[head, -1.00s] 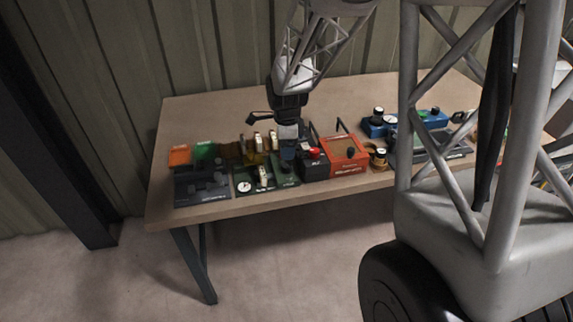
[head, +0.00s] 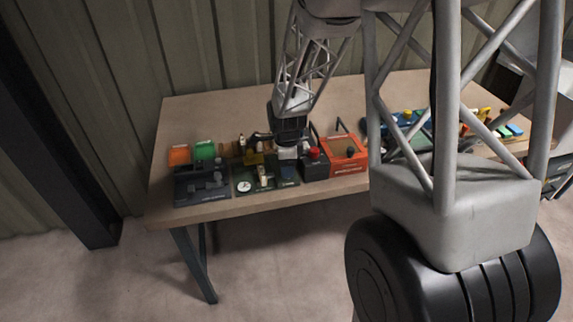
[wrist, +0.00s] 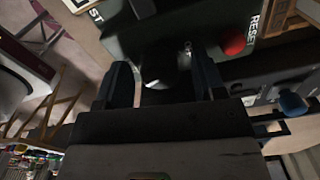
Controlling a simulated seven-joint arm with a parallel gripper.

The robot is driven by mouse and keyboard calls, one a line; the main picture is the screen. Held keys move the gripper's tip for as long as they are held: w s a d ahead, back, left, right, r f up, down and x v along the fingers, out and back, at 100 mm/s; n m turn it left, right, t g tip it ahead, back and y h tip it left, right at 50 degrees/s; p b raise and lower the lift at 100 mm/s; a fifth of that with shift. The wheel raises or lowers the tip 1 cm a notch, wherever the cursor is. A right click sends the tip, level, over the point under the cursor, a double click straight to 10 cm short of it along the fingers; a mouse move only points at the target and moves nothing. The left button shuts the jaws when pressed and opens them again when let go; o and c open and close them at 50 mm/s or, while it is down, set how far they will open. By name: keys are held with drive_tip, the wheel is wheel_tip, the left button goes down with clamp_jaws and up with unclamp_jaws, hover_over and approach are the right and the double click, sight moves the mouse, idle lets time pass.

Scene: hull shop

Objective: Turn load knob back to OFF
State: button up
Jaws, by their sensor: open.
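My gripper (head: 288,155) hangs over the front left of the table, by the green panel with a white dial (head: 244,187). In the wrist view my gripper (wrist: 163,88) has its two dark fingers apart. Between them is a dark, shiny rounded shape (wrist: 162,72), perhaps the load knob; its label and pointer cannot be read, and I cannot tell if the fingers touch it. It lies against a dark panel (wrist: 140,38) marked "RESET" beside a red button (wrist: 233,42). In the head view the knob cannot be made out.
A black box with a red button (head: 314,153) and an orange box (head: 345,158) stand right of my gripper. A dark grey unit (head: 190,190) is to the left, with orange and green blocks (head: 204,150) behind. The table's back strip (head: 220,105) is clear.

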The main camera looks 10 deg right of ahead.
drive_tip(key=shift+f, duration=0.2)
drive_tip(key=shift+c, duration=0.3)
drive_tip(key=c, duration=0.9)
drive_tip(key=shift+o, duration=0.2)
